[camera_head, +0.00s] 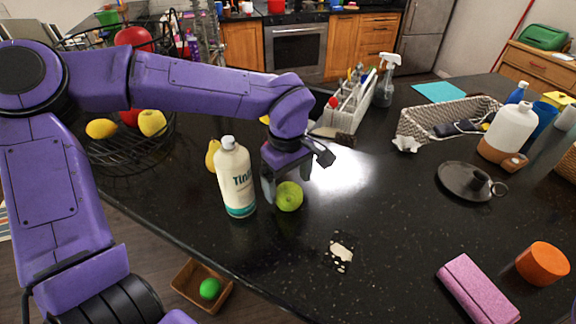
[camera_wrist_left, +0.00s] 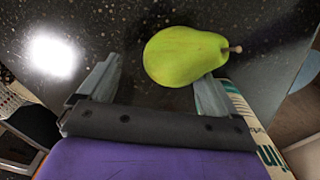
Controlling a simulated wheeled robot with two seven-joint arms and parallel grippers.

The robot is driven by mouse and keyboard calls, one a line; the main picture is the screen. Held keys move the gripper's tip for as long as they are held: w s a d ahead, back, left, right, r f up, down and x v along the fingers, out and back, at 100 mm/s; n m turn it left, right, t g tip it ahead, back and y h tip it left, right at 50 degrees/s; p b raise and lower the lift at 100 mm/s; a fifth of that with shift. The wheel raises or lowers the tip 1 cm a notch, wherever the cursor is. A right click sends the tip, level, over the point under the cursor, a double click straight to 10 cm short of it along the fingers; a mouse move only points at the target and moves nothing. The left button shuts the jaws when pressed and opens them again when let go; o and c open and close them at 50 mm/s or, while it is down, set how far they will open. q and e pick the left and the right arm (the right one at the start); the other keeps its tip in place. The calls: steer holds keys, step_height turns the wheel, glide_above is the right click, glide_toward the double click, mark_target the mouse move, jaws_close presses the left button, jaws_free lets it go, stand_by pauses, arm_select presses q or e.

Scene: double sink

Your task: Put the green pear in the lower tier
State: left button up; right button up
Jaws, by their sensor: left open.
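The green pear (camera_head: 289,196) lies on the black countertop just below my left gripper (camera_head: 286,178). In the left wrist view the pear (camera_wrist_left: 182,56) lies on its side, stem to the right. My arm hides part of the basket. My right gripper is not in view.
A white bottle (camera_head: 236,180) stands close left of my left gripper, with a yellow pear (camera_head: 212,155) behind it. A white caddy (camera_head: 352,108) and a wicker basket (camera_head: 450,118) stand farther back. The counter right of the green pear is mostly clear.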

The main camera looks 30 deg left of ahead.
arm_select(q)
step_height(320, 180, up, 11)
steer(key=shift+f+b, duration=0.2)
steer(key=shift+b, duration=0.15)
steer(key=shift+s, duration=0.15)
